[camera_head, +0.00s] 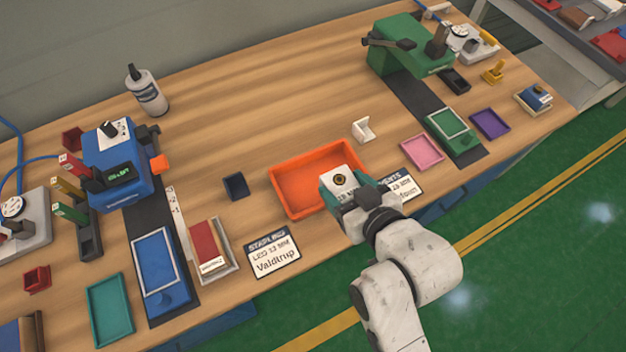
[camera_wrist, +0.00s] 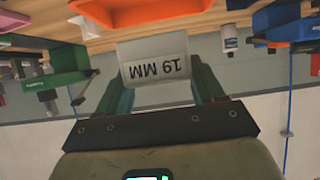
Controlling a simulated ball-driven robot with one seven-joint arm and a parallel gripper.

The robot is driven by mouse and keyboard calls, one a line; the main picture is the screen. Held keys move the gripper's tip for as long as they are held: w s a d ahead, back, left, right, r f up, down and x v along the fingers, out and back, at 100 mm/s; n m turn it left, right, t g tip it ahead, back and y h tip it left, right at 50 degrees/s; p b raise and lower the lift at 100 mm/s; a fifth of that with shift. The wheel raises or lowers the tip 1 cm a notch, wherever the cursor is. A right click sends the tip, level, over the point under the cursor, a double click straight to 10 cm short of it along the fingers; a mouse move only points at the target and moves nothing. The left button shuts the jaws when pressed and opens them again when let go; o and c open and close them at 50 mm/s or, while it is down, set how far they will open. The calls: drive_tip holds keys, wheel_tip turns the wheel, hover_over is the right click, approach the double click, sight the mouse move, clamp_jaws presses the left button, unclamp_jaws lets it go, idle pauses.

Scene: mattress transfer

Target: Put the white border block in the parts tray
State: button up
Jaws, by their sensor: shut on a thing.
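My gripper (camera_head: 346,190) is shut on a white block (camera_head: 340,181) with a dark round mark on its top. In the head view the block and gripper cover the tray's right front corner. The tray also shows in the wrist view (camera_wrist: 125,14), beyond the block. I cannot tell how high the block is or whether it is over the tray.
A label card (camera_head: 272,256) lies in front of the tray; another (camera_head: 405,186) is partly behind my gripper. A white bracket (camera_head: 363,130) stands behind right, a small dark bin (camera_head: 236,186) left. Blue (camera_head: 118,165) and green (camera_head: 409,45) machines flank the middle; bench behind the tray is clear.

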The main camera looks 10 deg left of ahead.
sight(337, 185)
drive_tip(key=x, duration=0.2)
drive_tip(key=a+x, duration=0.1)
drive_tip(key=x, duration=0.1)
drive_tip(key=shift+r, duration=0.15)
drive_tip(key=w+a+f, duration=0.1)
drive_tip(key=f, duration=0.1)
drive_tip(key=w+a+f, duration=0.1)
drive_tip(key=f, duration=0.1)
drive_tip(key=w+a+f, duration=0.1)
drive_tip(key=shift+f, duration=0.4)
drive_tip(key=shift+w+f, duration=0.1)
drive_tip(key=shift+f, duration=1.5)
drive_tip(key=shift+f, duration=0.2)
drive_tip(key=o, duration=1.1)
drive_tip(key=shift+r, duration=0.1)
